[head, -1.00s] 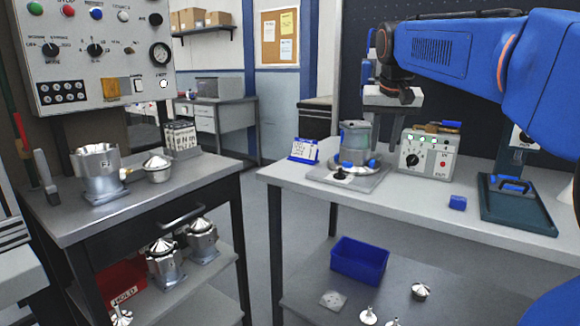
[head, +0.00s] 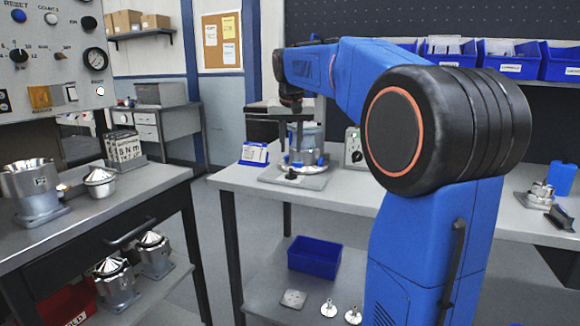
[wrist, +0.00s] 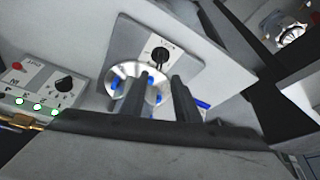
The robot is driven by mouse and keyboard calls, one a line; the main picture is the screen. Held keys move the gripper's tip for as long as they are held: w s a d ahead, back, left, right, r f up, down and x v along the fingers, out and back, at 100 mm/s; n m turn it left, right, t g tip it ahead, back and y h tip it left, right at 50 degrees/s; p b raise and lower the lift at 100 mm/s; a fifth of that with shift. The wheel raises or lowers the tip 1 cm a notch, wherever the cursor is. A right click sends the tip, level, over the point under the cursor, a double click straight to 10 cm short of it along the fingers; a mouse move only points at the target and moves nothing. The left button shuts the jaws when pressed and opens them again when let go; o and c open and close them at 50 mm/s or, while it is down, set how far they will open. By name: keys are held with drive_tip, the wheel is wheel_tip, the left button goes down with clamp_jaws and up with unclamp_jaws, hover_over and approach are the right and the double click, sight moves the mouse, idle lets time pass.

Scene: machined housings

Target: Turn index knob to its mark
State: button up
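A black knob (head: 291,176) sits on the light base plate (head: 312,182) of a fixture on the right-hand table. In the wrist view this knob (wrist: 160,55) has a pale pointer line and small lettering beside it, too blurred to read. A round metal housing (head: 306,148) with blue clamps stands on the plate behind the knob. My gripper (wrist: 163,82) shows two dark fingers apart with nothing between them. It is above the fixture, not touching the knob. In the head view its fingertips are hard to make out.
A control box (head: 353,148) with another black knob (wrist: 64,85) and green lights stands beside the fixture. A blue-and-white sign (head: 254,154) stands at the table's left. A wall panel (head: 50,60) carries more knobs. A blue bin (head: 314,257) is on the lower shelf.

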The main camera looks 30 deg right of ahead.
sight(291, 169)
drive_tip(key=x, duration=0.9)
drive_tip(key=shift+d+f, duration=0.1)
drive_tip(key=shift+f, duration=0.1)
drive_tip(key=shift+c, duration=0.6)
clamp_jaws()
